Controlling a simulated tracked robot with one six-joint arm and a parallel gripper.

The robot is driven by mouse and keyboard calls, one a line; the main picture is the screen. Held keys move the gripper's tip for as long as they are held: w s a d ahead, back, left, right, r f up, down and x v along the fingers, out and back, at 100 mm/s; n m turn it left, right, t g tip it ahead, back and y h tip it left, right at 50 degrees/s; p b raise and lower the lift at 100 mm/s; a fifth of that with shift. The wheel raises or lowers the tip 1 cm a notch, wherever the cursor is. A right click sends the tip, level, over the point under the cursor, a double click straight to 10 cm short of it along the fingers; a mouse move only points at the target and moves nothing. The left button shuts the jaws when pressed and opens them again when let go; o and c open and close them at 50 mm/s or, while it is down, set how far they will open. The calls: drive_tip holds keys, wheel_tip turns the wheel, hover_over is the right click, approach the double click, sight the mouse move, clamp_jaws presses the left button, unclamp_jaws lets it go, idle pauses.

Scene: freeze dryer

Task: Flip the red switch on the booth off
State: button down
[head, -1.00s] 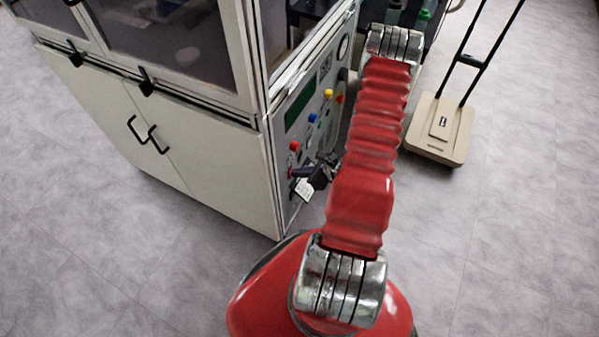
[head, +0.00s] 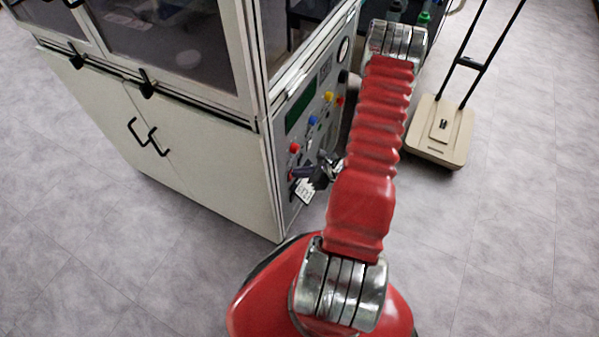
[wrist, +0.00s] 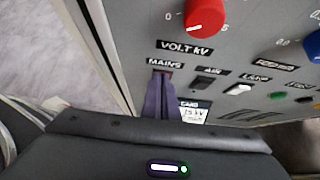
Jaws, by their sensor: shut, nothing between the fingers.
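The booth is a pale cabinet (head: 205,165) with a grey control panel on its right side. In the wrist view, the panel (wrist: 225,40) carries a MAINS label, and a sliver of the dark red switch (wrist: 164,72) shows just below it. My gripper (wrist: 160,88) is shut, its purple fingers pointing at that switch and hiding most of it. I cannot tell whether they touch it, or which way the switch is set. In the head view, my gripper (head: 293,173) is at the panel's lower left, below a red knob (head: 295,148).
In the wrist view, a large red knob (wrist: 204,17) sits above the MAINS label. A black switch (wrist: 205,82), a white switch (wrist: 238,88) and a green button (wrist: 278,96) lie to the right.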

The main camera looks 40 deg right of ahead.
drive_tip(key=v, duration=1.3)
drive_tip(key=shift+a, duration=0.1)
idle(0.4)
drive_tip(key=a+r+n+g+h, duration=0.1)
drive_tip(key=a+r+n, duration=0.8)
drive_tip(key=r, duration=0.4)
drive_tip(key=s+a+r+n+g+h, duration=0.1)
drive_tip(key=a+r+n, duration=0.9)
drive_tip(key=r+n, duration=0.2)
drive_tip(key=s+a+r+n+g+h, duration=0.1)
drive_tip(key=a+r+n, duration=0.9)
drive_tip(key=r, duration=0.4)
drive_tip(key=shift+a+r+n+g+h, duration=0.25)
drive_tip(key=shift+n+g+h, duration=0.05)
drive_tip(key=shift+g, duration=0.1)
drive_tip(key=c, duration=2.5)
unclamp_jaws()
drive_tip(key=shift+s, duration=0.1)
